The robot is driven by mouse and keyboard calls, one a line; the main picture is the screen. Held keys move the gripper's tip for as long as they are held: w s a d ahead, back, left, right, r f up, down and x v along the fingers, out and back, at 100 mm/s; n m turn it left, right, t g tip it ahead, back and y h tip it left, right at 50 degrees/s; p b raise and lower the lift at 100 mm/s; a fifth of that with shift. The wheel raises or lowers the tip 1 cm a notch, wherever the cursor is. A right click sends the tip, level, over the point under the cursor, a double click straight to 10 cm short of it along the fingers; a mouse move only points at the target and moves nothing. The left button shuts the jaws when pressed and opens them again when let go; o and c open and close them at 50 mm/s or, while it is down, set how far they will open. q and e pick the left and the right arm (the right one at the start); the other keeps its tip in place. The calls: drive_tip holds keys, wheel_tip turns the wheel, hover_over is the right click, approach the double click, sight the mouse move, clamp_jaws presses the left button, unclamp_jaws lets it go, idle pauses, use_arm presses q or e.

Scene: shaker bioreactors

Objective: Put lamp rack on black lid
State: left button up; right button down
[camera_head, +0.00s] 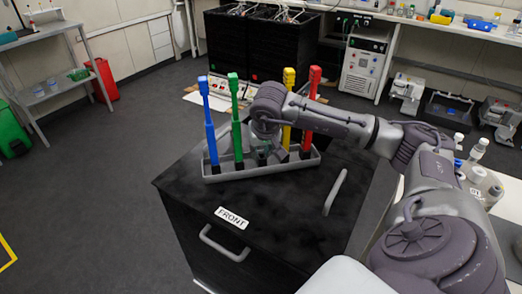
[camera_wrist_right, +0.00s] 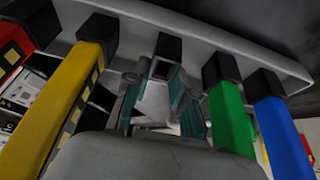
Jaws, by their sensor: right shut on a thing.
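The lamp rack (camera_head: 240,174) is a long pale grey tray with upright blue, green, yellow and red lamps. It is over the far part of the black lid (camera_head: 285,205), upright and level; I cannot tell whether it touches the lid or hangs just above it. My right gripper (camera_head: 262,152) reaches down at the rack's middle, between the green and yellow lamps, and is shut on the rack. In the right wrist view the teal fingers (camera_wrist_right: 160,100) close around the rack's middle part; the grey rack (camera_wrist_right: 215,42) spans the top. My left gripper is not in view.
The black box carries a white FRONT label (camera_head: 231,217) and grey handles (camera_head: 335,192). A white bench with bottles (camera_head: 478,150) stands at right, beyond my arm. Black crates (camera_head: 265,45) stand behind.

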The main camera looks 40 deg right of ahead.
drive_tip(key=c, duration=1)
unclamp_jaws()
drive_tip(key=shift+o, duration=0.2)
drive_tip(key=shift+r, duration=0.1)
drive_tip(key=shift+s+a+r, duration=0.1)
drive_tip(key=shift+r, duration=0.2)
drive_tip(key=v, duration=1.1)
drive_tip(key=shift+s, duration=0.15)
drive_tip(key=shift+r, duration=0.1)
